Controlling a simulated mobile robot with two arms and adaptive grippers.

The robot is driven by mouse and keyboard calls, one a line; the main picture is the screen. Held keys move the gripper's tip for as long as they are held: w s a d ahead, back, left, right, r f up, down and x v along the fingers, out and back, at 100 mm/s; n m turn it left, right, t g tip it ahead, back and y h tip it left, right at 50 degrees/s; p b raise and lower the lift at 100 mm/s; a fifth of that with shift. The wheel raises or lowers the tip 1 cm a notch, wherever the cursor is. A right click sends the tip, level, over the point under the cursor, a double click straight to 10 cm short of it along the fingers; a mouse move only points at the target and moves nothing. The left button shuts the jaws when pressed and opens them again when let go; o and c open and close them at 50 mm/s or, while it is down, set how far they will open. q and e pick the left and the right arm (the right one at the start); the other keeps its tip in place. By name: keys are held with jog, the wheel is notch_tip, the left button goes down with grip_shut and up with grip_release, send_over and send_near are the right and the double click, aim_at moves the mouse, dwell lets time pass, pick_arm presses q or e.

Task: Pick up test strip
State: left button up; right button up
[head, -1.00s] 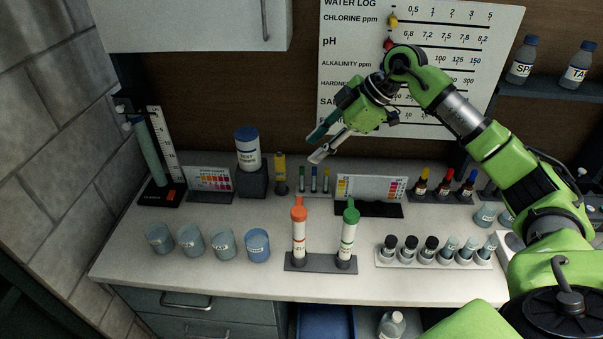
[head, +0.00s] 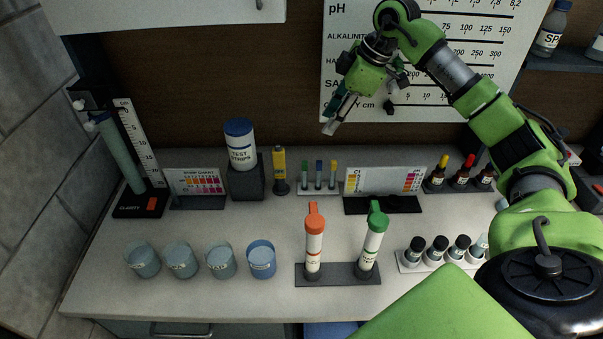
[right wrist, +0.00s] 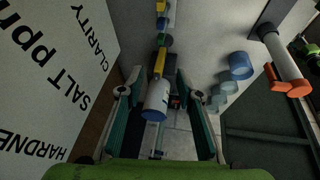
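The white test strips bottle (head: 241,156) with a blue lid stands upright on a dark block (head: 246,187) at the back of the counter. No single strip shows; the lid is on. My right gripper (head: 334,124) is above the back of the counter, to the right of the bottle and apart from it. In the right wrist view its two fingers are spread with nothing between them, and the bottle (right wrist: 157,98) shows beyond them. My left gripper is in no view.
A yellow bottle (head: 279,172) and small capped vials (head: 319,175) stand right of the bottle; a colour chart (head: 196,185) is on its left. In front are several blue cups (head: 221,260) and two tubes in a rack (head: 338,273). The counter's middle left is clear.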

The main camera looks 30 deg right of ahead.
jog(key=b, duration=0.3)
send_near(306, 162)
jog(key=p+x, duration=0.2)
jog(key=x, duration=0.2)
jog(key=shift+f, duration=0.25)
jog(key=p+x, duration=0.3)
jog(key=x, duration=0.1)
jog(key=shift+w+a+f, duration=0.1)
jog(key=shift+a+f, duration=0.1)
jog(key=shift+f, duration=0.1)
jog(key=shift+w+f, duration=0.1)
jog(key=shift+f, duration=0.2)
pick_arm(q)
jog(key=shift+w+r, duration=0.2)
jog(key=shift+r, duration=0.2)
pick_arm(e)
jog(key=shift+r, duration=0.1)
jog(key=c, duration=0.8)
